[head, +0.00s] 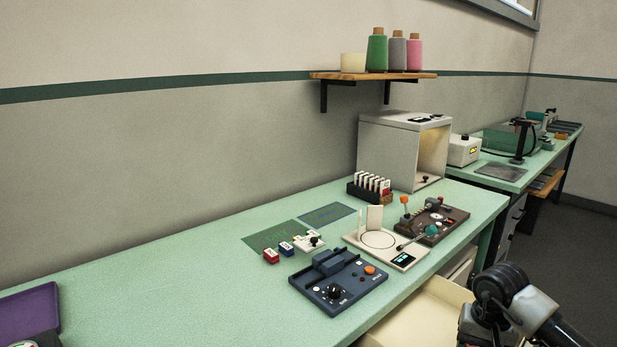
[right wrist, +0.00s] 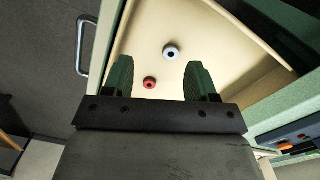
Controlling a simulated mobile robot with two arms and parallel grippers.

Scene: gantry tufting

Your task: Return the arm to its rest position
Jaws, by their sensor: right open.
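My right gripper (right wrist: 160,65) is open in the right wrist view, with its two green fingers spread apart and nothing held between them. It is over an open cream drawer (right wrist: 215,25). Inside the drawer lie a white round piece (right wrist: 171,52) and a smaller red round piece (right wrist: 150,83). In the head view my right arm comes in at the lower right, beside the same open drawer (head: 425,312); its fingertips cannot be made out there. My left arm and gripper are not in view.
The green bench (head: 150,270) carries a blue device (head: 338,280), a white scale-like plate (head: 385,248), a brown tool board (head: 435,222) and a white open box (head: 390,150). A shelf (head: 350,76) with thread cones hangs above. The bench's left part is mostly clear.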

